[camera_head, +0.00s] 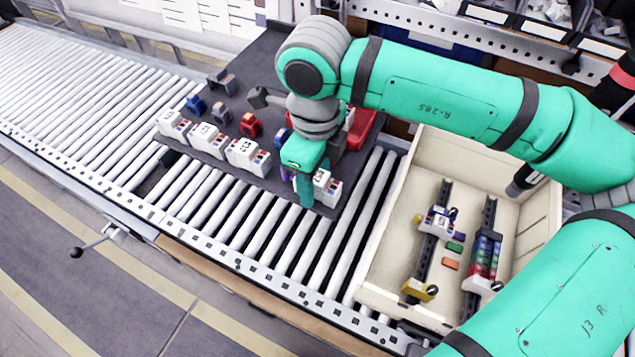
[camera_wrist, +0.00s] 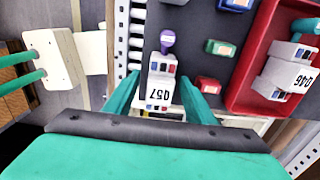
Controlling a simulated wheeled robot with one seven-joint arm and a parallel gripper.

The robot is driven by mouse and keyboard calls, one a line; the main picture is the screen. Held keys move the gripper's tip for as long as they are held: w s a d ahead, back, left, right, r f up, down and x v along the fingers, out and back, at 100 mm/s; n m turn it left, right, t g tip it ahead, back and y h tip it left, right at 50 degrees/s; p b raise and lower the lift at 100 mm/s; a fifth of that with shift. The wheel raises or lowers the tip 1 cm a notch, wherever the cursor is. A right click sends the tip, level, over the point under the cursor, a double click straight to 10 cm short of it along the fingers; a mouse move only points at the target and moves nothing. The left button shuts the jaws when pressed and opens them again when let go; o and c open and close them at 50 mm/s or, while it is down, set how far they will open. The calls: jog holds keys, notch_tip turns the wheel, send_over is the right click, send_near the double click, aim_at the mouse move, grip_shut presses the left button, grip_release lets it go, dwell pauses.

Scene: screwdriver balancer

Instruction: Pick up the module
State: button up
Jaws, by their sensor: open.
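In the head view my gripper (camera_head: 304,185) points down at the front right corner of a dark tray (camera_head: 205,155). A white module (camera_head: 327,188) shows right beside the finger there, partly hidden by it. My gripper is open; I cannot tell how far down the fingers reach. Several similar white modules (camera_head: 242,156) stand in a row along the tray's front edge.
The tray rests on a roller conveyor (camera_head: 80,100). Blue and red pieces (camera_head: 250,124) stand behind the modules. A purple-topped piece (camera_wrist: 167,40) is close to the module. A red bin (camera_wrist: 240,95) lies nearby. A cream crate (camera_head: 390,298) with rails stands right.

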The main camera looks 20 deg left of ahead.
jog(key=shift+f, duration=0.15)
jog(key=c, duration=1.3)
jog(key=shift+o, duration=0.2)
